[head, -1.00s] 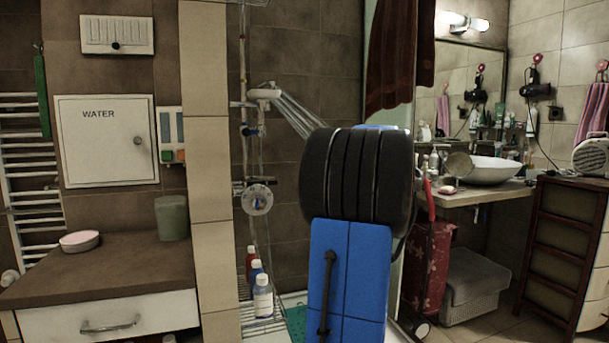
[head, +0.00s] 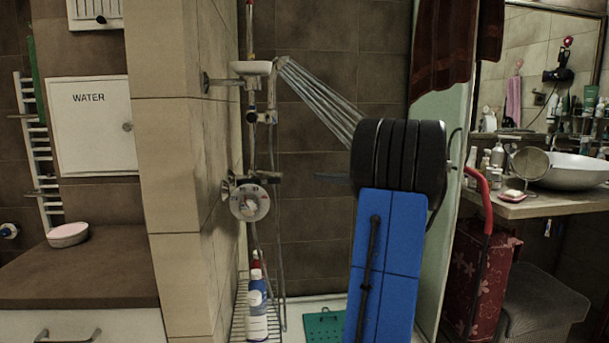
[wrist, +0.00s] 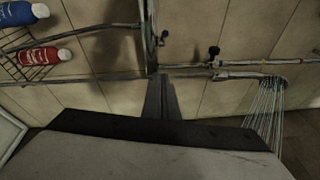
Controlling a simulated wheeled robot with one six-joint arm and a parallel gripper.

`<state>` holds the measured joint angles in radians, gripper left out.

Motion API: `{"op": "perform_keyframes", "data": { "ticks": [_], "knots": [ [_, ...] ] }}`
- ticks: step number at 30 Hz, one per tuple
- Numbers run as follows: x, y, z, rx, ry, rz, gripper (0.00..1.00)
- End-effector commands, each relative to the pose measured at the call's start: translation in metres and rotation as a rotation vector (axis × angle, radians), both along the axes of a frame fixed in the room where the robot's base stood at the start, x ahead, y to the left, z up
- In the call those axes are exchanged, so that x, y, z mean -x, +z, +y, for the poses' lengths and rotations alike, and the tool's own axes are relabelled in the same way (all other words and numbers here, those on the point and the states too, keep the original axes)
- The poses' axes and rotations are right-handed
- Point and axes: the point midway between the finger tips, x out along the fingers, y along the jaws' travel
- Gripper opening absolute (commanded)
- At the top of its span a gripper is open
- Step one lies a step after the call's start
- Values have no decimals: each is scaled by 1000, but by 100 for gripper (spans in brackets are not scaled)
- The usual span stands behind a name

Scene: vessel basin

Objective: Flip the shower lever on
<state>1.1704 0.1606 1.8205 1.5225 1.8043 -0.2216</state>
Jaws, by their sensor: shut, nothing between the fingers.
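The shower mixer (head: 250,182) is a metal bar on the shower wall with a round dial (head: 249,204) below it. I cannot clearly tell the lever apart from it. In the wrist view the mixer (wrist: 151,35) is at top centre, with a small blue part on it. Pale streams fan out from the shower head (head: 258,68), also in the wrist view (wrist: 276,82). My gripper (head: 319,176) shows as thin dark fingers right of the mixer, apart from it in the picture. In the wrist view its fingers (wrist: 160,80) are together, empty, pointing toward the rail.
Bottles (head: 257,310) stand on a wire rack (head: 238,320) below the mixer. A tiled pillar (head: 175,170) is left of the shower. A WATER cabinet (head: 95,130) and a counter (head: 75,275) lie further left. A sink (head: 560,170) is at the right.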

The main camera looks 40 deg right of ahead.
Motion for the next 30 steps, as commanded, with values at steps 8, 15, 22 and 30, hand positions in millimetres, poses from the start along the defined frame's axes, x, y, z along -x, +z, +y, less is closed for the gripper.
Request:
{"op": "perform_keyframes", "data": {
  "ticks": [8, 15, 22, 30],
  "knots": [
    [-31, 2, 24, 0, 2, 2, 0],
    [-65, 4, 49, 0, 3, 3, 0],
    [-71, 9, 74, 0, -1, 2, 0],
    [-64, 12, 92, 0, -1, 3, 0]
  ]
}}
